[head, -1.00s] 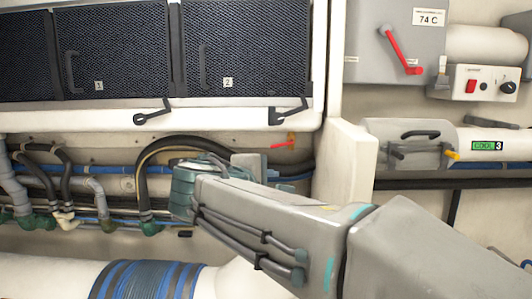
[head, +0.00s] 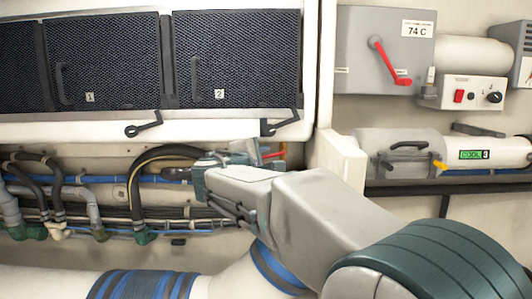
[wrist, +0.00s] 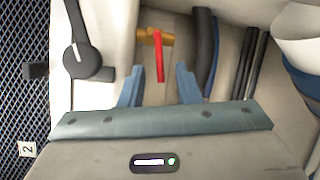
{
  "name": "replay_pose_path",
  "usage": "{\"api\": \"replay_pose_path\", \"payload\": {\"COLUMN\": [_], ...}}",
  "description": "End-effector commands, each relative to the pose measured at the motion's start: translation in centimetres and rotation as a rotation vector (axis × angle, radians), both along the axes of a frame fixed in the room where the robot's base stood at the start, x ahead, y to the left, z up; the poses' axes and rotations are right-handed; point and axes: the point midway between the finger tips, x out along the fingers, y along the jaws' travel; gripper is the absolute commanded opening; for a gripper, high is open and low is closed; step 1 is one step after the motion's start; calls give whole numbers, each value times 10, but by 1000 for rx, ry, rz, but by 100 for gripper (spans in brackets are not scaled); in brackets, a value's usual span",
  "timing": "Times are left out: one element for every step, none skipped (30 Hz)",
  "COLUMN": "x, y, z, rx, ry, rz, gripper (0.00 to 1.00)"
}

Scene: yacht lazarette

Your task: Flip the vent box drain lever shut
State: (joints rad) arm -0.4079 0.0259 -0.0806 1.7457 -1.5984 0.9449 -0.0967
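The drain lever is a red handle (wrist: 160,58) on a brass valve fitting (wrist: 150,36), below the vent box (head: 200,125). In the head view the red handle (head: 275,155) shows only in part beside my gripper (head: 240,152), which hides the rest. In the wrist view my gripper (wrist: 159,68) is open, with its two blue-grey fingers apart. The handle's free end appears between the fingertips in the picture, with gaps on both sides. Contact is not visible. The handle points down toward the palm in that view.
Black latches (head: 143,124) hang along the box's lower edge; one latch (wrist: 82,60) is left of my fingers in the wrist view. Hoses (head: 140,190) run below the box. A white partition (head: 340,160) stands to the right. Another red lever (head: 390,60) is on a grey box.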

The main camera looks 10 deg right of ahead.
Motion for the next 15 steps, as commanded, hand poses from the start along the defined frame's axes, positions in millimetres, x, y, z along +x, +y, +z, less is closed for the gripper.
{"api": "replay_pose_path", "payload": {"x": [5,7,10,11,12,13,14,14,14,14,14,14,14,14,14], "y": [-4,-6,-7,-8,-9,-9,-10,-10,-10,-10,-10,-10,-10,-10,-10], "z": [1,0,0,0,-1,-1,-1,-2,-2,-2,-2,-2,-2,-2,-2], "rx": [-1,0,0,1,1,1,1,1,1,1,1,1,1,1,1], "ry": [1,1,0,-1,-1,0,0,0,0,0,0,0,0,0,-1], "rz": [-1,-1,-1,-1,0,1,1,1,1,1,1,1,1,1,0], "gripper": [30,30,30,30,30,30,30,30,30,30,30,30,30,30,24]}}
